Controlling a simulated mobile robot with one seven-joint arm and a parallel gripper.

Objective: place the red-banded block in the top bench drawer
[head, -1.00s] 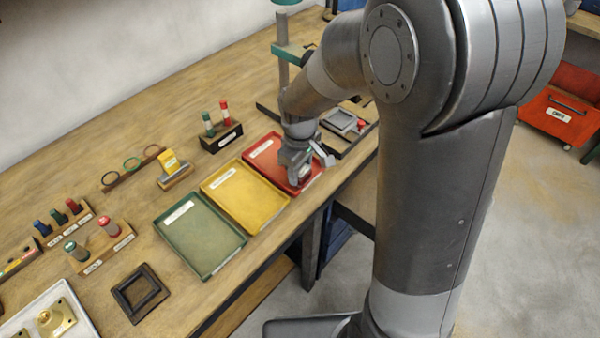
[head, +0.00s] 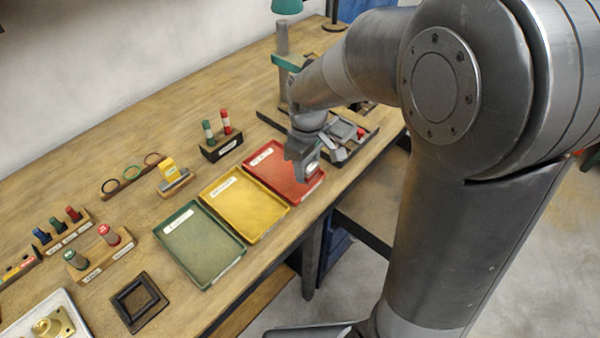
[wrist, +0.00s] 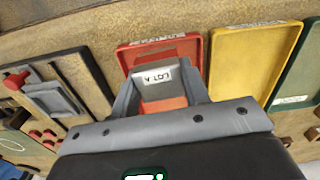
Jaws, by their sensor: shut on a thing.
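My gripper (head: 306,163) is above the red tray (head: 268,163) on the bench. Red shows below the label, likely the block's band. In the head view the block (head: 312,168) is small and partly covered by the fingers. The red tray also shows behind the block in the wrist view (wrist: 135,52). A blue cabinet (head: 335,247) shows under the bench, partly hidden; no drawer front is clearly visible.
A yellow tray (head: 245,207) and a green tray (head: 202,247) lie left of the red one. A drill stand (head: 283,45) rises behind the gripper. A dark tray with grey parts (head: 350,140) lies right of it. Bare floor shows beside the bench.

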